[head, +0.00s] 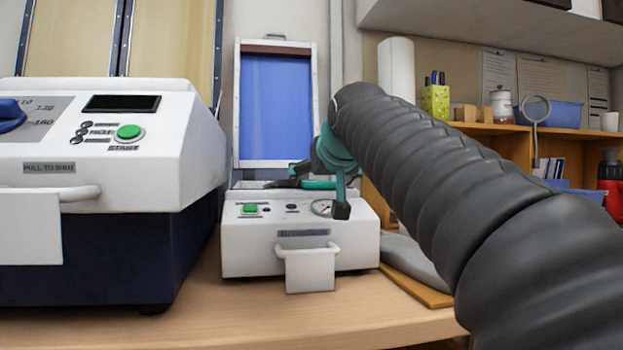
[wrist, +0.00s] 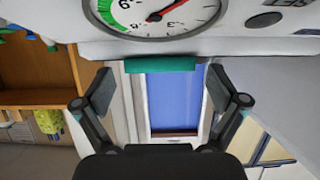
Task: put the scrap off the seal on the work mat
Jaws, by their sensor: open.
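A teal strip, which looks like the scrap (wrist: 160,64), lies at the top edge of the small white press. It also shows as a teal piece in the head view (head: 318,185). My gripper (wrist: 160,82) is open, with one finger on each side of the strip and apart from it. In the head view my gripper (head: 292,181) is over the press top and partly hidden by its own wrist. The seal is mostly hidden there. No work mat can be clearly made out; a thin tan board (head: 432,296) lies right of the press, under a grey shape.
The small press (head: 240,262) has its blue-paned lid (head: 277,110) raised behind my gripper. A large white and navy machine (head: 150,180) stands close on the left. A wooden shelf unit (head: 580,146) is at the right. The table front (head: 220,325) is clear.

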